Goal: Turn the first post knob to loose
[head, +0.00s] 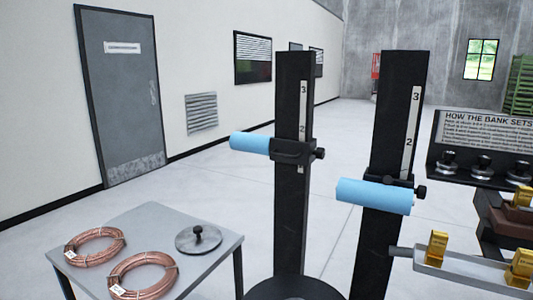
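Two upright black posts stand in the middle of the head view, a left post (292,220) and a right post (384,240). Each carries a white number scale. The left post has a dark sliding collar (290,151) with a small black knob (319,153) on its right side, a little below the scale's 2. The right post has a similar black knob (421,191) on its right side, lower down. I cannot tell which post is the first or whether either knob is tight. Neither of my grippers shows.
Light blue cylinders (250,143) (372,196) jut left from both posts. A grey table (210,251) at lower left holds copper coils (95,246) and a round disc (198,239). A tray (460,270) with brass pieces sits right, below a sign (486,128). Floor behind is clear.

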